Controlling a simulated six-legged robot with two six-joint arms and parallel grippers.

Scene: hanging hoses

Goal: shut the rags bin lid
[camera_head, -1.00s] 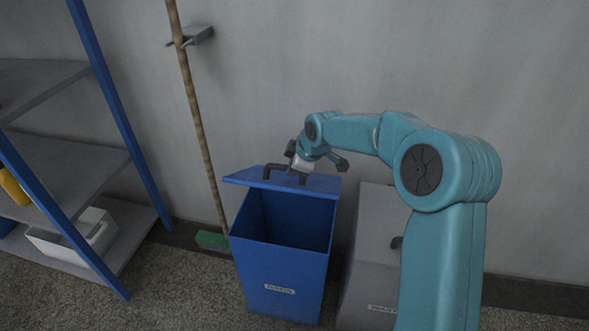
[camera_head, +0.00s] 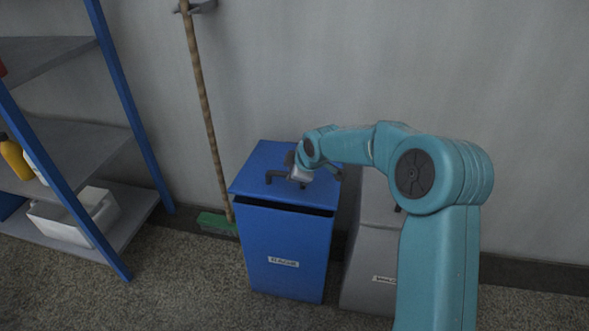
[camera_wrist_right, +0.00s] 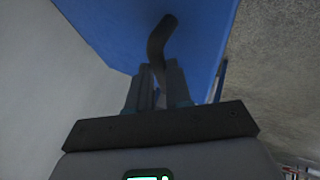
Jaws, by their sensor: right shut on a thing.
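The blue rags bin (camera_head: 287,252) stands against the wall, with a white label on its front whose text is blurred. Its blue lid (camera_head: 262,160) is almost level over the opening, with a dark gap along the front edge. My right gripper (camera_head: 296,180) is at the dark lid handle (camera_head: 271,177), shut on it. In the right wrist view the gripper (camera_wrist_right: 158,85) has its fingers around the dark bent handle (camera_wrist_right: 159,42), and the blue lid (camera_wrist_right: 110,25) fills the top. My left gripper is not in view.
A grey bin (camera_head: 372,255) stands just right of the blue bin, partly behind my right arm. A green-headed broom (camera_head: 217,222) leans on the wall at left. A blue-framed shelf (camera_head: 65,140) with a white box (camera_head: 92,212) and a yellow bottle (camera_head: 14,157) is further left.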

